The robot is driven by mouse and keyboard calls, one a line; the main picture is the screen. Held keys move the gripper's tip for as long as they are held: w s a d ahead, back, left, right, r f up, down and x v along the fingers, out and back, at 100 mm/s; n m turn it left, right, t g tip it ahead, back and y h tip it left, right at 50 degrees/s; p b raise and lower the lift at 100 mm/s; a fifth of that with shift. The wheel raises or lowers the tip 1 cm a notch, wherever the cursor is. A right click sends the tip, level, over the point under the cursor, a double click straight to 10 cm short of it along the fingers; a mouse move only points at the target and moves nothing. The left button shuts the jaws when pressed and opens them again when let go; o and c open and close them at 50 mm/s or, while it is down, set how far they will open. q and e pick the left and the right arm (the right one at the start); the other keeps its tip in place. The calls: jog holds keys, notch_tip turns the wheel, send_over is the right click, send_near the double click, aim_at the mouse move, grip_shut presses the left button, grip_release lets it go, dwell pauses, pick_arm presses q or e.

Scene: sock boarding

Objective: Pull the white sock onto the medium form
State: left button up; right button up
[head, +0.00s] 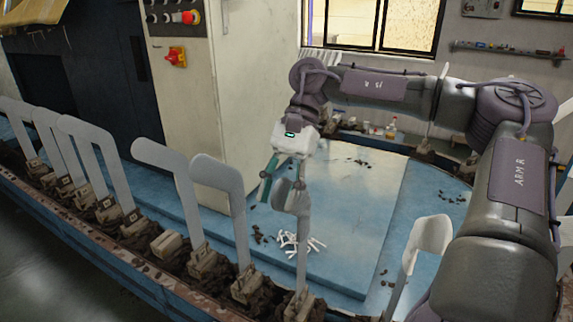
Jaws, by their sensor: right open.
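My right gripper (284,180) points down over the top of a flat grey form (303,235) near the middle of the picture. Its fingers are open, on either side of the form's upper end, and hide part of it. Whether they touch it I cannot tell. At the lower right, a bent form (400,290) carries a brighter white cover on its upper part, which looks like the white sock (432,234). My right arm stands close beside it. Which form is the medium one I cannot tell. My left gripper is out of view.
Several bent grey forms (174,170) stand in a row on dirty holders along the rail (130,275) at the left. White scraps (300,243) and dark crumbs lie on the blue table (345,265). A cabinet with red switches (175,56) stands behind.

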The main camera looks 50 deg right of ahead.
jog(key=v, duration=1)
jog(key=shift+d+r, duration=0.1)
jog(key=shift+r, duration=0.15)
jog(key=shift+w, duration=0.1)
